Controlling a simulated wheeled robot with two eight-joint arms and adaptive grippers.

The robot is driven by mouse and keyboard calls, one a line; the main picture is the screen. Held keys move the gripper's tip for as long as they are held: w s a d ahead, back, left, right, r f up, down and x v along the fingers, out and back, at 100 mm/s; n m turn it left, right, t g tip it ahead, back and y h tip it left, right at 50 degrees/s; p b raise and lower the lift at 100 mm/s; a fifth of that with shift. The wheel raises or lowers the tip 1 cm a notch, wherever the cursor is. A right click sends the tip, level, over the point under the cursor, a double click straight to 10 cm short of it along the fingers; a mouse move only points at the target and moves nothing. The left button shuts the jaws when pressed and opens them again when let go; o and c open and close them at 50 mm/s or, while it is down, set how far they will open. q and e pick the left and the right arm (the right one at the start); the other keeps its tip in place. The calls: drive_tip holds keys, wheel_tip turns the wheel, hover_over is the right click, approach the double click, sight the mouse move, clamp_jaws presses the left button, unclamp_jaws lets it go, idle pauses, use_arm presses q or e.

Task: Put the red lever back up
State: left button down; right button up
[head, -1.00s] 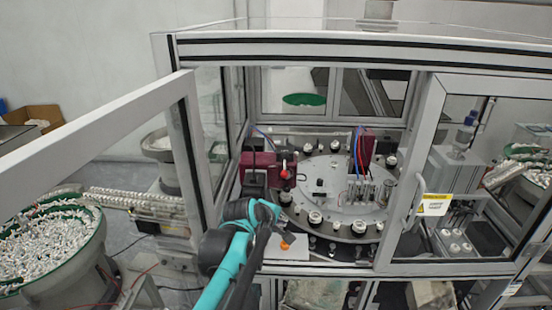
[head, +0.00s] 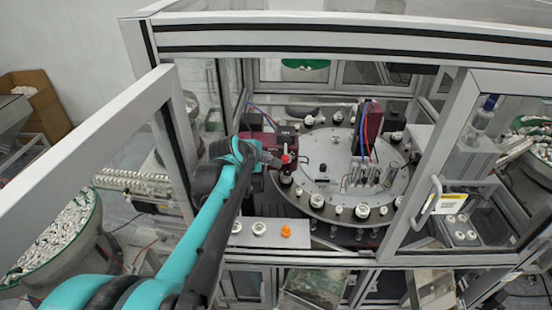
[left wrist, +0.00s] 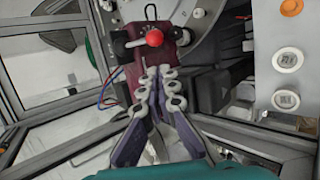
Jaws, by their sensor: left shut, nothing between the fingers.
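The red lever shows as a red ball knob (head: 285,159) on the front of a maroon unit (head: 256,143) at the left of the round turntable. In the left wrist view the red knob (left wrist: 154,38) sits at the top of the maroon body, between a black knob and a silver part. Whether the lever is up or down I cannot tell. My left gripper (head: 272,158) is just left of the knob in the head view. In the left wrist view its fingers (left wrist: 158,72) are shut and empty, just below the knob, with a small apparent gap. My right gripper is not in view.
The turntable (head: 333,178) carries several white caps. A front plate (head: 270,243) has two white round pieces and an orange one (head: 286,231). The open left door frame (head: 80,135) and the right door (head: 440,180) flank the opening. Red and blue tubes run beside the unit.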

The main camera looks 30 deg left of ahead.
sight(285, 152)
use_arm(q)
drive_tip(key=x, duration=1)
drive_tip(key=shift+w+p, duration=0.2)
drive_tip(key=shift+p, duration=0.2)
